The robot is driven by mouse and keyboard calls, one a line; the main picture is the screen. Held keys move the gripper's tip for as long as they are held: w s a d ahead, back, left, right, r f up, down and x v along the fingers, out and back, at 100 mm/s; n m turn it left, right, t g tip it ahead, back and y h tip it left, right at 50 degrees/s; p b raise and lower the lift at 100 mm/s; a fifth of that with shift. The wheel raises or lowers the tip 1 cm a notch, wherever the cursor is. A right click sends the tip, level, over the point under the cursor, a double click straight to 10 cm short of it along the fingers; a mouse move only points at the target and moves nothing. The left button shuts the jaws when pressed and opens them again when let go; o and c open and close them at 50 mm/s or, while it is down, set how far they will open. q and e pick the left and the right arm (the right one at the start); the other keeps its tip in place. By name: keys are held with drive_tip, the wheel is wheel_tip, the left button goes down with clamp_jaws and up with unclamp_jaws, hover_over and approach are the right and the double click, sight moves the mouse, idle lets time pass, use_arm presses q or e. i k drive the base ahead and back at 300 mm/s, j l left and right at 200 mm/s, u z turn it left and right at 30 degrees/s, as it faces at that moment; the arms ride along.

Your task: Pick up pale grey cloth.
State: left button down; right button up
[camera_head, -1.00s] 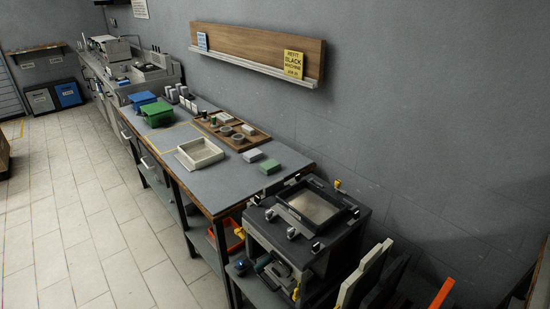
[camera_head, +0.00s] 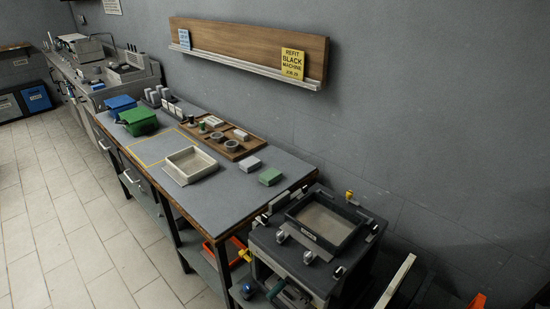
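A pale grey folded block that looks like the pale grey cloth (camera_head: 250,164) lies on the grey workbench (camera_head: 225,205), toward its right end. A similar green folded block (camera_head: 270,177) lies just in front of it to the right, apart from it. Nothing covers the pale grey one. Neither of my grippers is in view.
A cream tray (camera_head: 190,165) and a brown wooden board with small parts (camera_head: 222,138) sit beside it. Blue (camera_head: 121,105) and green bins (camera_head: 139,122) stand farther back. A black-topped machine (camera_head: 325,224) stands at the bench's right end. The floor at left is clear.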

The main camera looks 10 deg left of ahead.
sight(252, 163)
drive_tip(key=i+j+z, duration=0.1)
drive_tip(key=j, duration=0.45)
drive_tip(key=i+j+z, duration=0.15)
drive_tip(key=j, duration=0.4)
drive_tip(key=i+j+z, duration=0.1)
drive_tip(key=i+j, duration=0.15)
drive_tip(key=j, duration=0.3)
drive_tip(key=i+j+z, duration=0.15)
drive_tip(key=j, duration=0.45)
drive_tip(key=j+z, duration=0.1)
drive_tip(key=j, duration=0.5)
drive_tip(key=i, duration=0.05)
